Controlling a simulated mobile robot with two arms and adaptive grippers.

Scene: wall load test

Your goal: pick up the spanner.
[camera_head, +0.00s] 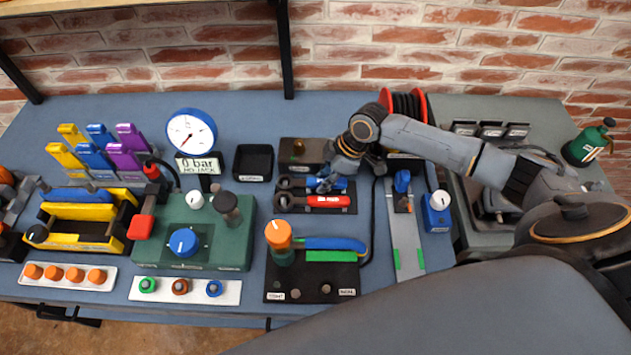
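Two spanners with dark ring ends lie side by side on a black tray (345,210) in the middle of the bench. The red-handled spanner (326,201) is nearer to me and carries white lettering. The blue-handled spanner (312,182) lies just behind it and is partly covered by my gripper. My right gripper (328,183) points down at the blue handle from above and behind. Its fingers are small and dark here, so I cannot tell whether they touch or grip the handle. My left gripper does not show.
A green box with a blue dial (183,242) stands left of the tray. A black board with an orange knob (278,233) is in front. A red cable reel (423,103) stands behind my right arm. A grey rail (404,235) and blue block (437,212) lie right.

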